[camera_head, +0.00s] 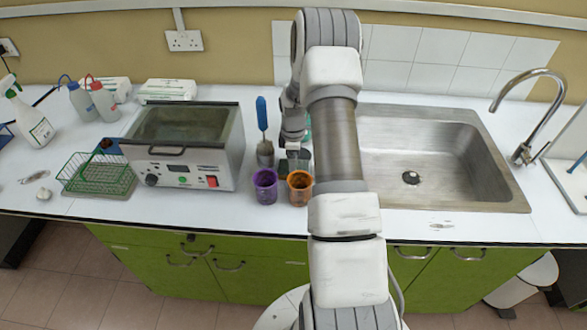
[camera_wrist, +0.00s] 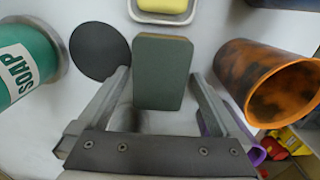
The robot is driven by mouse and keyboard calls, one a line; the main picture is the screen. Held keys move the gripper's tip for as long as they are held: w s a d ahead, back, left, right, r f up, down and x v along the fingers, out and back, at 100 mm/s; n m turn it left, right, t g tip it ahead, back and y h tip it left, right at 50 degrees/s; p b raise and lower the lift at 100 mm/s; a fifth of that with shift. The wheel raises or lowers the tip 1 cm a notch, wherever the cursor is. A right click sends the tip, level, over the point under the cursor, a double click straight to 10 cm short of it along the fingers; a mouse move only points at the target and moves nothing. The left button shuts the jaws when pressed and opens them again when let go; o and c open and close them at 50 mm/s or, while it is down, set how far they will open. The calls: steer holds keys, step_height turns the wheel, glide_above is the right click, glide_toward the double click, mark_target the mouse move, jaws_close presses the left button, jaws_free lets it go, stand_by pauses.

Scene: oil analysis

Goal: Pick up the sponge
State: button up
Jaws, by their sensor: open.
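A sponge (camera_wrist: 163,72) with a dark green face and a thin brownish edge shows in the wrist view, in the middle of the picture. My gripper (camera_wrist: 160,80) is open, with one finger to the left of the sponge and one to the right. Its lower part lies between the fingers; I cannot tell whether they touch it. In the head view my gripper (camera_head: 293,150) points down at the counter left of the sink, and my arm hides much of this spot. I cannot make out the sponge there.
Close by in the wrist view are a green soap container (camera_wrist: 22,62), a dark round disc (camera_wrist: 100,50), a white dish (camera_wrist: 190,17) holding a yellow block, and an orange-brown cup (camera_wrist: 238,70). A purple cup (camera_head: 265,187), a water bath (camera_head: 225,150) and the sink (camera_head: 480,200) flank the gripper.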

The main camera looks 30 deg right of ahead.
steer(key=c, duration=1.3)
steer(key=shift+r, duration=0.55)
step_height(320, 180, up, 2)
steer(key=shift+d+r+b, duration=0.1)
steer(key=shift+r+b, duration=0.15)
steer(key=shift+b, duration=0.15)
steer(key=s+d+r, duration=0.2)
steer(key=s, duration=0.1)
steer(key=s+d+r, duration=0.2)
steer(key=s+r, duration=0.1)
steer(key=s+d+r+b, duration=0.1)
steer(key=s+d+r, duration=0.1)
steer(key=s, duration=0.1)
steer(key=shift+s+d+r, duration=0.15)
steer(key=shift+s, duration=0.25)
steer(key=o, duration=0.9)
steer(key=c, duration=0.6)
